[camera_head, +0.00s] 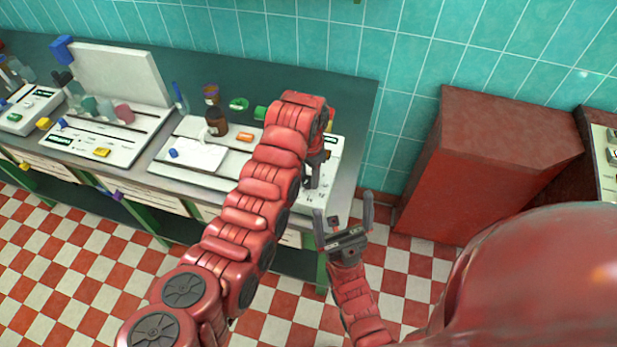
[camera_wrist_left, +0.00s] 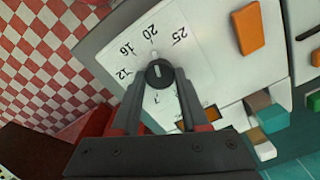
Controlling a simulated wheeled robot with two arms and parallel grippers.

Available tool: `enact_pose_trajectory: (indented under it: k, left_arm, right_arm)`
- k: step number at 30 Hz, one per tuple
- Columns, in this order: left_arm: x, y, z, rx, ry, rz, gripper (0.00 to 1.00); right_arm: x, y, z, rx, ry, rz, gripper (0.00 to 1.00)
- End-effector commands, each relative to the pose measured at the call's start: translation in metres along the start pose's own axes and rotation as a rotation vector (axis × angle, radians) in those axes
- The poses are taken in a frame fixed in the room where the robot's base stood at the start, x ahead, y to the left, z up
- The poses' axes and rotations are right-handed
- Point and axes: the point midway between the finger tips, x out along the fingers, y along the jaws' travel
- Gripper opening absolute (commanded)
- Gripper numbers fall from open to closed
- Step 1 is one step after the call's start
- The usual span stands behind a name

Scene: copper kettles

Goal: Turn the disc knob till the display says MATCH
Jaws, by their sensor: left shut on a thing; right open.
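The dark round disc knob (camera_wrist_left: 160,72) shows in the left wrist view, with a pale pointer line on its face. It sits on a white panel (camera_wrist_left: 196,62) printed with a scale of numbers, among them 12, 16, 20 and 25. My left gripper (camera_wrist_left: 157,80) is shut on the knob, one finger on each side. In the head view my left gripper (camera_head: 313,177) is over the right end of the panel, and the knob is hidden there. I cannot read a MATCH display for this panel. My right gripper (camera_head: 343,208) is open and empty, in front of the bench.
The dark green bench (camera_head: 345,95) carries a brown bottle (camera_head: 216,122), an orange block (camera_head: 245,136) and another device with a raised white board (camera_head: 118,76). A red cabinet (camera_head: 490,150) stands to the right. Checkered floor is clear in front of the bench.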

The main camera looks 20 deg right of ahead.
Motion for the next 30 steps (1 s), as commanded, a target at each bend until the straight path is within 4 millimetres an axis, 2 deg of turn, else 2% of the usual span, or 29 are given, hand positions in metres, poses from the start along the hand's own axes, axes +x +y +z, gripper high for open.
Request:
enact_pose_trajectory:
  k: [11,12,16,26,30]
  left_arm:
    - [0.001,0.000,0.001,0.004,-0.003,0.002,0.00]
    - [0.001,0.000,0.001,0.003,-0.003,0.002,0.50]
    - [0.001,0.000,0.001,0.003,-0.002,0.001,0.73]
    - [-0.001,0.000,0.000,0.003,0.001,0.000,0.74]
    - [-0.014,-0.001,-0.001,0.002,0.004,-0.002,0.74]
  right_arm:
    - [0.000,0.000,0.000,0.000,0.000,0.000,1.00]
    - [0.000,0.000,0.000,0.000,0.000,0.000,1.00]
    - [0.000,0.000,0.000,0.000,0.000,0.000,1.00]
    - [-0.002,0.000,0.000,0.000,0.000,0.000,1.00]
    - [-0.009,0.000,0.002,0.000,0.000,0.000,1.00]
